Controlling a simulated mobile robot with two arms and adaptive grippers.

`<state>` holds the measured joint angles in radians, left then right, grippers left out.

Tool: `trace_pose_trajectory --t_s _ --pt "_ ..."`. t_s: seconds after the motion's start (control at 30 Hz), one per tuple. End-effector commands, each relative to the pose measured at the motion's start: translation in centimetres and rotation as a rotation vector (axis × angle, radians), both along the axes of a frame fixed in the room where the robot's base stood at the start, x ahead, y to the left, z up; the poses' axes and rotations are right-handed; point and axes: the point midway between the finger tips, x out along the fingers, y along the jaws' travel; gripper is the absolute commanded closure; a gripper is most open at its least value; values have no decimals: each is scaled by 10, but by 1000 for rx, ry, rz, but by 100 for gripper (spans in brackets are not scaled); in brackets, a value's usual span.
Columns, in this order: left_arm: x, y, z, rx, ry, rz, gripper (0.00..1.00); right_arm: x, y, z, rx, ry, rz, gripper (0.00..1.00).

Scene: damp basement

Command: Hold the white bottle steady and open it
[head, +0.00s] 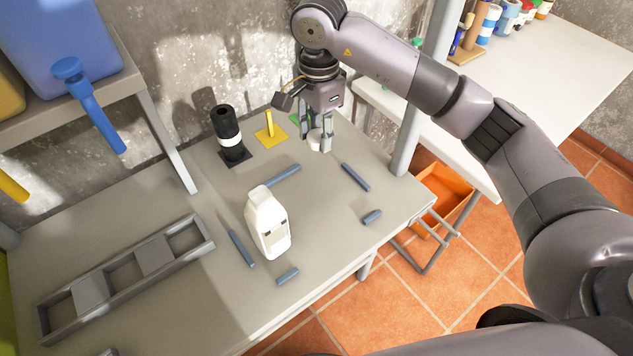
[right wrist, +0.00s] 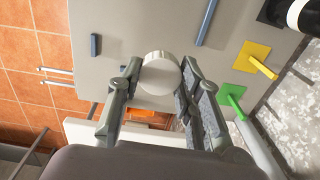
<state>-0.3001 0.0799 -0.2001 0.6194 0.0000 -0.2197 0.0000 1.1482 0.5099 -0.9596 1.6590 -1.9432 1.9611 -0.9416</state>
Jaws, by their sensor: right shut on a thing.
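The white bottle (head: 268,228) stands upright on the grey table (head: 325,260), with blue bars around it. Its narrow top faces up; the mouth is too small to make out clearly. My right gripper (head: 320,138) is behind and to the right of the bottle, well apart from it. It is shut on a white round cap (right wrist: 161,74), held between both fingertips in the right wrist view. The cap also shows small in the head view (head: 314,138). My left gripper is not in view, and nothing grips the bottle.
Several blue bars (head: 355,177) lie on the table. A grey frame (head: 92,289) lies at left. A black bottle with a white band (head: 231,140), a yellow peg stand (head: 270,128) and a green one (right wrist: 232,98) are at the back. An orange crate (head: 440,192) is below right.

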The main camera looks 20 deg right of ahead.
Motion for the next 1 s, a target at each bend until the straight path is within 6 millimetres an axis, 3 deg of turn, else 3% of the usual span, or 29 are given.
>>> trace_pose_trajectory --t_s 0.2,0.4,1.0 --pt "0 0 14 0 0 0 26 -2 -1 -60 -1 8 1 100" --pt "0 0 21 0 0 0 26 -1 0 -106 0 4 3 100" --pt "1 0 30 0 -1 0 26 0 0 -168 0 0 4 100"
